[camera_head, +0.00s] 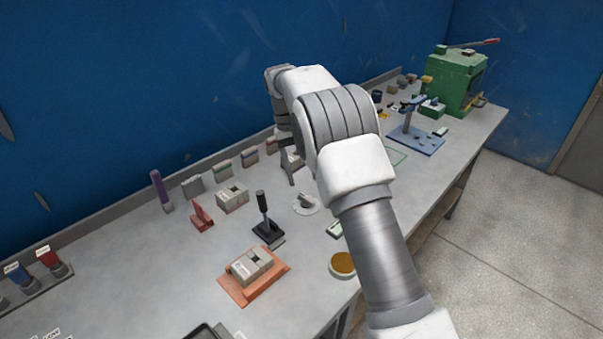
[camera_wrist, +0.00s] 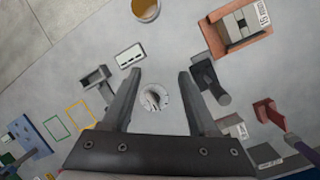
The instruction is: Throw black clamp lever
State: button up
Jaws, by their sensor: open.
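The black clamp lever (camera_head: 262,204) stands upright on its dark base on the bench, left of my arm in the head view. In the wrist view it appears as a dark shape (camera_wrist: 208,78) just right of the right finger, outside the jaws. My gripper (camera_wrist: 160,72) is open and empty above the bench. In the head view only part of my gripper (camera_head: 289,167) shows, behind and slightly right of the lever. A white round disc with a knob (camera_wrist: 155,97) shows between the fingers in the wrist view.
An orange tray (camera_head: 238,293) holding a grey block stands in front of the lever. A red bracket (camera_head: 201,218) and another grey block (camera_head: 232,197) stand to its left. An amber round dish (camera_head: 342,265) lies near the front edge. A green press (camera_head: 457,80) stands at the far end.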

jog(key=shift+s+f, duration=0.15)
jog(key=shift+f, duration=0.05)
jog(key=c, duration=0.4)
jog(key=s+f+m+g+y, duration=0.1)
jog(key=s, duration=0.1)
jog(key=s+f+m+y+b, duration=0.1)
jog(key=f+y, duration=0.1)
jog(key=s+f+g+y, duration=0.1)
jog(key=s+f, duration=0.1)
jog(key=shift+s+a+m+g+y, duration=0.25)
jog(key=shift+s+m+g+y, duration=0.05)
jog(key=shift+m, duration=0.1)
grip_shut()
jog(key=m+t+y+b, duration=0.5)
jog(key=m+t+y, duration=0.8)
jog(key=m, duration=1.1)
send_near(265, 202)
jog(key=shift+t+h, duration=0.6)
jog(key=shift+h, duration=0.1)
jog(key=x, duration=0.4)
jog(key=p+x, duration=0.1)
jog(key=x, duration=0.1)
jog(key=shift+s+a+r, duration=0.15)
jog(key=shift+a, duration=0.45)
